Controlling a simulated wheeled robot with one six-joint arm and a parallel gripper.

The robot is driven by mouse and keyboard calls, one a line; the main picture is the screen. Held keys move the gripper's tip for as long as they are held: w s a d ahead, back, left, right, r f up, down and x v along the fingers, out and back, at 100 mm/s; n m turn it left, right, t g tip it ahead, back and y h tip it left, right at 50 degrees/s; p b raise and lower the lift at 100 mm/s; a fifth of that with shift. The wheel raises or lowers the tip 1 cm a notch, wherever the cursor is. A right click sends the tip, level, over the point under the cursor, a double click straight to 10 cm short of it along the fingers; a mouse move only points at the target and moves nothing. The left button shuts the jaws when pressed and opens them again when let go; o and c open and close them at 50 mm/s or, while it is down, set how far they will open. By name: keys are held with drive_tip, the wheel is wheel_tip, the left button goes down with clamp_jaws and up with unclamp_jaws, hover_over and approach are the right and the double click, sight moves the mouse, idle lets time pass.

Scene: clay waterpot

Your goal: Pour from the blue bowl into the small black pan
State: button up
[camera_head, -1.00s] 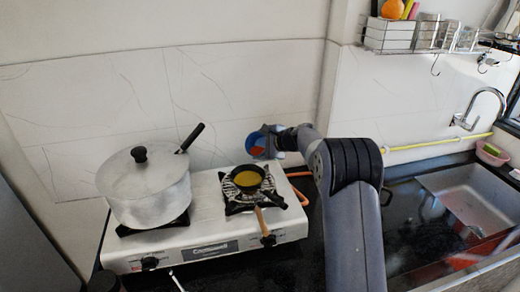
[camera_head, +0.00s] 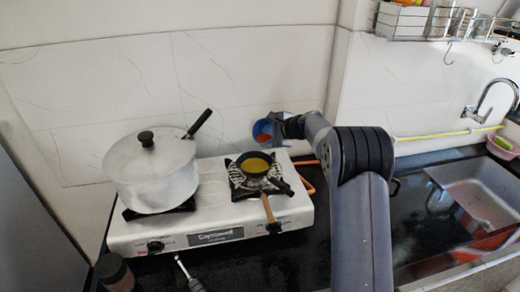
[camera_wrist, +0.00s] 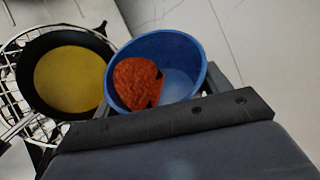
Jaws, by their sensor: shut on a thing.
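The small black pan (camera_head: 275,171) sits on the right burner of the stove, its light wooden handle pointing to the front. It holds something yellow and also shows at the left of the wrist view (camera_wrist: 27,62). My gripper (camera_head: 276,125) is shut on the blue bowl (camera_head: 258,130), behind and slightly right of the pan in the head view. In the wrist view the blue bowl (camera_wrist: 185,48) is beside the pan, with an orange-red mass (camera_wrist: 137,84) at its left side. The bowl's mouth leans toward the camera in the head view. The fingertips' contact is partly hidden.
A large lidded pot (camera_head: 152,178) stands on the left burner of the white stove (camera_head: 218,222). A tiled wall (camera_head: 240,75) is close behind. A sink (camera_head: 470,195) and a wire rack (camera_head: 428,20) are on the right. A dark jar (camera_head: 114,272) is at front left.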

drive_tip(key=shift+b, duration=0.7)
drive_tip(key=shift+s+r+n+t+h+b, duration=0.1)
drive_tip(key=shift+n+t+h+b, duration=0.25)
drive_tip(key=shift+b, duration=0.65)
drive_tip(key=shift+a+b, duration=0.1)
drive_tip(key=shift+b, duration=0.45)
drive_tip(key=shift+s+n+t+h+b, duration=0.1)
drive_tip(key=shift+n+t+h+b, duration=0.25)
drive_tip(key=shift+b, duration=0.65)
drive_tip(key=shift+r, duration=0.1)
drive_tip(key=shift+s+a+n+b, duration=0.1)
drive_tip(key=shift+n+b, duration=0.2)
drive_tip(key=shift+b, duration=0.7)
drive_tip(key=shift+s+a+r+n+t+h+b, duration=0.2)
drive_tip(key=shift+n+t+b, duration=0.35)
drive_tip(key=shift+b, duration=1.3)
drive_tip(key=shift+s+a+r+n+t+h+b, duration=0.1)
drive_tip(key=shift+s+r+n+t+h+b, duration=0.3)
drive_tip(key=shift+b, duration=1.4)
